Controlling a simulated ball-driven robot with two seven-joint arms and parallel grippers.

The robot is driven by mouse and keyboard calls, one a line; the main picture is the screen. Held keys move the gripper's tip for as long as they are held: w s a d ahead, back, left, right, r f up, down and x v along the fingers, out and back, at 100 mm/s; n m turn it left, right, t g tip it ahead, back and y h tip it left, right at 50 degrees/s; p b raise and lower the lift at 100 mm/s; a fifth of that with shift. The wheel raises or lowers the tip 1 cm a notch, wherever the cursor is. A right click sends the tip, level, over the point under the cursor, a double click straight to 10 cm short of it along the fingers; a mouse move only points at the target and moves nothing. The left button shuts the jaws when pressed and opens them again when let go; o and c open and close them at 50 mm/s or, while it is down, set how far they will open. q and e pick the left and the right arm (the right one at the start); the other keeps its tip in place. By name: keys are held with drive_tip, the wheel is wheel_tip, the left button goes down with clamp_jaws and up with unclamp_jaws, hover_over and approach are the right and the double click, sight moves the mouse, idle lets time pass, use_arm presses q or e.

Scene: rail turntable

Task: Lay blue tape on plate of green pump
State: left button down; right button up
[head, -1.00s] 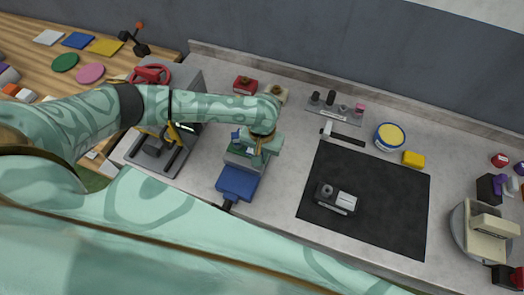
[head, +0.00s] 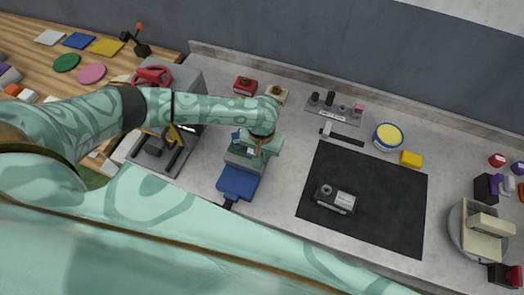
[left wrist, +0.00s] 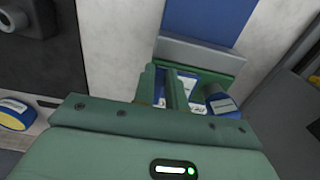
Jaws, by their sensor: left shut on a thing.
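My left gripper (head: 256,150) is low over a blue, grey and green fixture (head: 238,182) near the bench's front edge. In the left wrist view the left gripper (left wrist: 165,88) is shut on a small blue-and-white piece, apparently the blue tape (left wrist: 188,86), mostly hidden by the fingers. A blue cylinder with a white label (left wrist: 221,104) is just right of the fingers. A green part (left wrist: 225,62) of the fixture, perhaps the green pump, lies just beyond the fingers. I cannot tell whether the tape touches its plate. My right gripper is not in view.
A round turntable (head: 480,230) is at far right. A red-wheeled machine (head: 152,76) stands left.

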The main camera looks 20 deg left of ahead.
use_arm(q)
drive_tip(key=shift+f, duration=0.3)
idle(0.5)
drive_tip(key=c, duration=1.3)
unclamp_jaws()
drive_tip(key=shift+c, duration=0.2)
drive_tip(key=shift+r, duration=0.15)
drive_tip(key=shift+r+p, duration=0.35)
wheel_tip(320, 180, up, 15)
drive_tip(key=p, duration=0.4)
drive_tip(key=shift+r, duration=0.15)
